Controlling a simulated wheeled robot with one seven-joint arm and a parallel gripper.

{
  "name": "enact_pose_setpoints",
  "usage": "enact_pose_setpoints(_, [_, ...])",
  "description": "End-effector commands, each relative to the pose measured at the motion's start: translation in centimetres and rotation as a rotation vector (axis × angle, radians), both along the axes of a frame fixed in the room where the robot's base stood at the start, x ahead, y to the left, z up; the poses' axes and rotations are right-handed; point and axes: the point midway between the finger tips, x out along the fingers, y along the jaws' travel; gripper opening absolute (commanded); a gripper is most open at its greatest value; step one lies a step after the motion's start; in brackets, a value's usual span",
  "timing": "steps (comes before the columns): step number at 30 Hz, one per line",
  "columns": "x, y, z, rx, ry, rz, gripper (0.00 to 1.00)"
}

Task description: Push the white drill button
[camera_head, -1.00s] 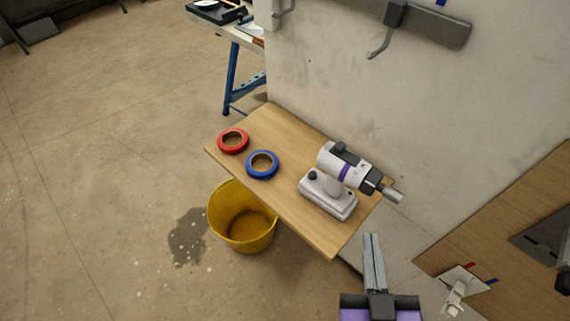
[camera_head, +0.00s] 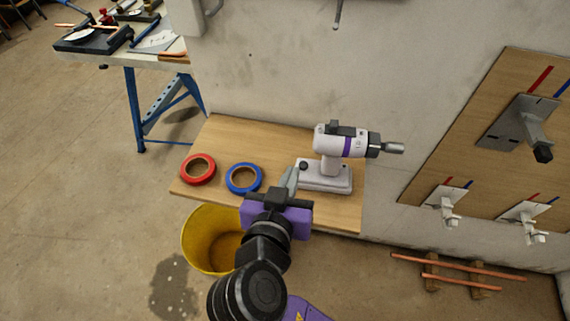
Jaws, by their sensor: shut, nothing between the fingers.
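A white drill (camera_head: 330,157) with a purple band and dark grey chuck stands upright on its base on a wooden table, chuck to the right. I cannot make out a separate white button on it at this size; a small dark knob (camera_head: 304,166) shows at the left of its base. My gripper (camera_head: 291,180) is shut and empty. In the picture its fingers point up beside the left end of the drill's base; I cannot tell whether they touch it.
The wooden table (camera_head: 250,133) also holds a red tape roll (camera_head: 198,157) and a blue tape roll (camera_head: 231,188) left of my gripper. A yellow bucket (camera_head: 201,240) stands below the front edge. A wall (camera_head: 270,70) rises behind; copper pipes (camera_head: 450,266) lie at right.

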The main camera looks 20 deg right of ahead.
Motion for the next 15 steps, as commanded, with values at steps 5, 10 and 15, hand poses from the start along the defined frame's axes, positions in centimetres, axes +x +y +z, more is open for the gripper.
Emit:
enact_pose_setpoints(5, [-0.20,-0.15,-0.19,0.021,-0.004,-0.017,0.00])
enact_pose_setpoints(10, [-0.18,-0.13,-0.20,0.020,-0.005,-0.015,0.00])
enact_pose_setpoints(15, [0.26,-0.46,-0.36,0.019,-0.004,-0.015,0.00])
